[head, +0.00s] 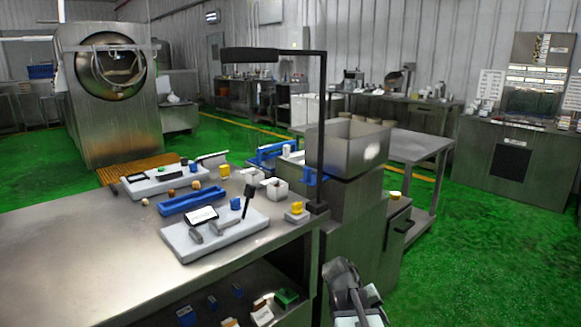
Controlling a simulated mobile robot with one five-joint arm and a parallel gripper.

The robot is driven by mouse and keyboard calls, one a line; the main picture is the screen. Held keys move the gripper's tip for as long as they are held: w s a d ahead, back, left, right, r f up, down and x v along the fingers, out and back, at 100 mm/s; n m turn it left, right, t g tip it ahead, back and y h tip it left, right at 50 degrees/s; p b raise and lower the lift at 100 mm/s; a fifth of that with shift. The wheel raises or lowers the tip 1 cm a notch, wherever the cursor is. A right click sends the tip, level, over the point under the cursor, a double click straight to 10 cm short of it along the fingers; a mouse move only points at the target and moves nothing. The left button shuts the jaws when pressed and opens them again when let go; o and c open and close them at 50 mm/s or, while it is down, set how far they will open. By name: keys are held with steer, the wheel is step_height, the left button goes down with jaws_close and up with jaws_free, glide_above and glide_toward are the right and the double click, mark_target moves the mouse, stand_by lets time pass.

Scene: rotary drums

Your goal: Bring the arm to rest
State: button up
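My arm shows only as a short grey and white piece at the bottom of the head view, right of the steel table's front corner. My gripper (355,300) seems to be part of this piece, low down and cut off by the lower edge. I cannot make out two separate fingertips, so whether it is open or shut is unclear. I see nothing clearly held in it. It appears apart from the table and the cabinet beside it.
The steel table (70,255) holds a grey tray (255,222) with tools, a blue holder (193,200) and small blocks. A black lamp post (321,130) rises at its corner. A steel cabinet (345,225) stands behind my arm. Green floor (490,250) is open at right.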

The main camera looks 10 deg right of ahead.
steer(key=s+a+f+y, duration=0.2)
steer(key=a+y, duration=0.1)
steer(key=a, duration=0.5)
steer(key=s+a+f+y, duration=0.2)
steer(key=a+y, duration=0.1)
steer(key=a, duration=0.6)
step_height(320, 180, up, 28)
steer(key=p, duration=2.7)
steer(key=shift+w+n+t+y+p, duration=0.3)
steer(key=shift+w+n, duration=0.1)
steer(key=shift+w, duration=0.05)
steer(key=shift+a+f, duration=0.1)
steer(key=shift+a, duration=0.05)
steer(key=shift+c, duration=0.5)
